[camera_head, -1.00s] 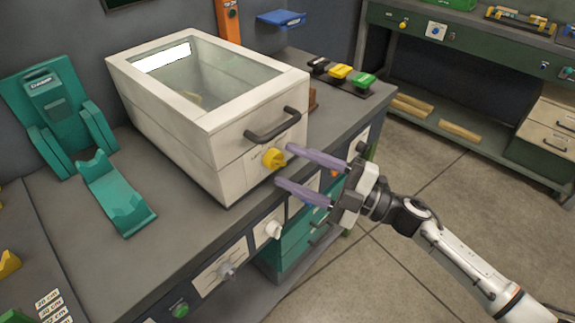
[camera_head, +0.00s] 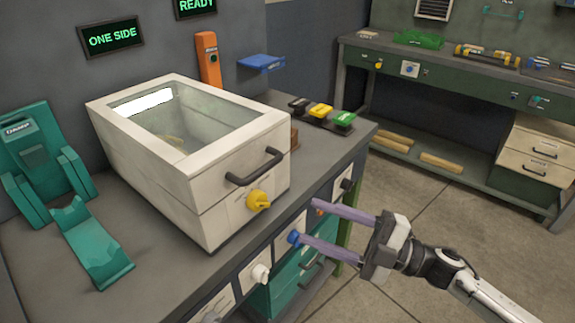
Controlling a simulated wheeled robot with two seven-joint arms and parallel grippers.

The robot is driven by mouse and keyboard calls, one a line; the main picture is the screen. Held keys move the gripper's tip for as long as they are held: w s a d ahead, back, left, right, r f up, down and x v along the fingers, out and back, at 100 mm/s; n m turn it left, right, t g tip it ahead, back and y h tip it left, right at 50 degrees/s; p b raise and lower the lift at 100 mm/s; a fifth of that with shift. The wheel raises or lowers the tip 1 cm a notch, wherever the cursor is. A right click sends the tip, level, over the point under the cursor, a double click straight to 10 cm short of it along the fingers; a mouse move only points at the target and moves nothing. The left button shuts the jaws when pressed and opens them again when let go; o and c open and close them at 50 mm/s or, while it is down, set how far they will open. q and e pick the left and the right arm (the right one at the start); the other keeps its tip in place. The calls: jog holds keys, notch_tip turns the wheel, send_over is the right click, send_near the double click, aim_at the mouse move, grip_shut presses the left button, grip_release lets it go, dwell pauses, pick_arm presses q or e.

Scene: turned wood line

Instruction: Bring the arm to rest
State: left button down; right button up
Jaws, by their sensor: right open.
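My right gripper (camera_head: 307,219) is open and empty, with its two purple fingers apart. It is in front of the bench's right end, to the right of and below the yellow knob (camera_head: 259,200) on the white box. In the picture its near fingertip is by a blue knob (camera_head: 295,238) on the bench front; I cannot tell if they touch. My right arm (camera_head: 480,290) comes in from the lower right. My left gripper is not in view.
The white glass-topped box (camera_head: 190,217) with a dark handle (camera_head: 254,167) stands on the grey bench. A teal stand (camera_head: 95,250) is at left. Yellow and green switches (camera_head: 320,110) sit behind. Open floor (camera_head: 390,225) lies right, before a green bench (camera_head: 440,77).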

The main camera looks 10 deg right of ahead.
jog(key=shift+f, duration=0.1)
jog(key=s+d+f+m+t+h, duration=0.1)
jog(key=s+f+m+t+h, duration=0.15)
jog(key=f+m+h, duration=0.5)
jog(key=s+d+f+m+t+h, duration=0.1)
jog(key=s+f+m+h, duration=0.3)
jog(key=f+m, duration=0.65)
jog(key=s+a+f+m+g+h, duration=0.1)
jog(key=s+f+m+g+h, duration=0.2)
jog(key=s+f, duration=0.8)
jog(key=s+m+g, duration=0.1)
jog(key=g, duration=0.1)
jog(key=shift+a+m+g, duration=0.3)
jog(key=shift+a+g, duration=0.05)
